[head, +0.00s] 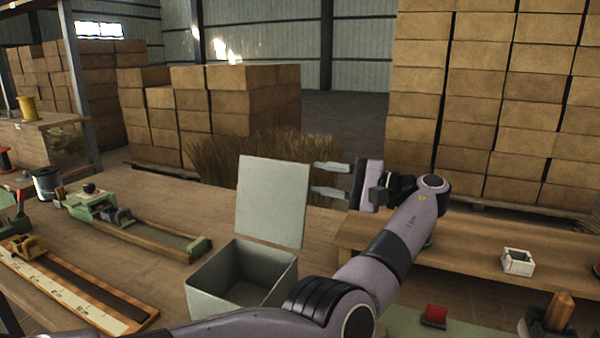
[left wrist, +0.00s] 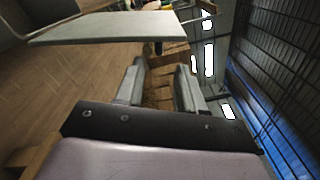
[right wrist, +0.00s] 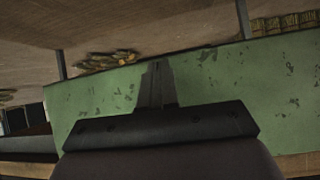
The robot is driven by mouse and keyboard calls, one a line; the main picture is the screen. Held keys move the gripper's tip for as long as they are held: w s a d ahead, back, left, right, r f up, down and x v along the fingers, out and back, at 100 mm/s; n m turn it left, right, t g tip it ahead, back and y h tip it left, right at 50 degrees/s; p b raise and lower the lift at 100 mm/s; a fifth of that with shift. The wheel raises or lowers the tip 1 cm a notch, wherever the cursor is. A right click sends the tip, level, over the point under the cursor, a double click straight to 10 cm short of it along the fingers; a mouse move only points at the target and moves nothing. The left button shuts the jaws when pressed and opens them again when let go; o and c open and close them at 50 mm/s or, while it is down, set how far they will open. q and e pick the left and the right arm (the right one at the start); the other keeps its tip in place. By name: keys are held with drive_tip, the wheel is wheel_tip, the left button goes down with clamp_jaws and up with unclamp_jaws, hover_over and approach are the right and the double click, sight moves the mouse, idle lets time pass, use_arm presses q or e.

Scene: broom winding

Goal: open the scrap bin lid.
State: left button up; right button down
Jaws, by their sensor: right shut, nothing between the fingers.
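The scrap bin (head: 240,300) is a grey-green open-topped box on the wooden bench. Its pale flat lid (head: 272,200) stands upright at the bin's back edge, and the bin's inside shows. My left gripper (head: 316,178) is open and empty, just right of the lid's right edge, its fingers pointing left. In the left wrist view the lid (left wrist: 115,27) is a pale panel above and left of the fingers (left wrist: 160,72), apart from them. My right gripper (right wrist: 157,68) shows only in the right wrist view, shut and empty over a green surface (right wrist: 230,75).
A green-ended tool (head: 95,205) on a long board and a ruled wooden strip (head: 75,285) lie left of the bin. A white block holder (head: 517,262) and a red piece (head: 434,315) lie at right.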

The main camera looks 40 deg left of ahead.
sight(292, 173)
use_arm(q)
drive_tip(key=shift+p+x, duration=0.5)
drive_tip(key=shift+x, duration=3.1)
drive_tip(key=shift+s, duration=0.15)
clamp_jaws()
